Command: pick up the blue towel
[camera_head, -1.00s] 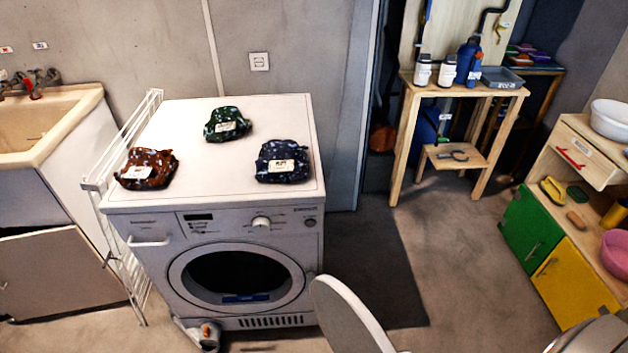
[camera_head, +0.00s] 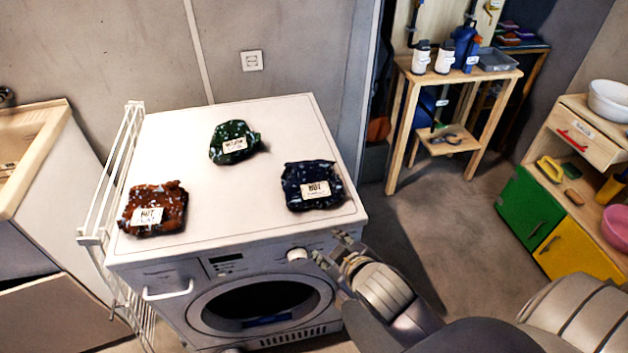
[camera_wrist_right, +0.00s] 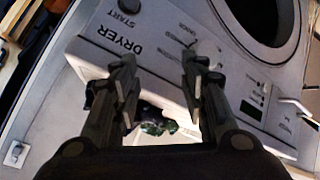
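The blue towel (camera_head: 312,186) is a dark navy crumpled bundle with a white label, at the right side of the white dryer top (camera_head: 215,205). A green towel (camera_head: 233,142) lies at the back middle and a reddish-brown towel (camera_head: 153,208) at the front left. My right gripper (camera_head: 335,246) is by the dryer's front right edge, just in front of the blue towel and apart from it. In the right wrist view its two fingers (camera_wrist_right: 160,80) are spread, with the dryer's front panel beyond. My left gripper is not in view.
A white wire rack (camera_head: 108,190) stands against the dryer's left side, beside a sink cabinet (camera_head: 60,190). A wooden table with bottles (camera_head: 455,85) stands at the back right. A shelf with green and yellow doors (camera_head: 545,215) is at the far right.

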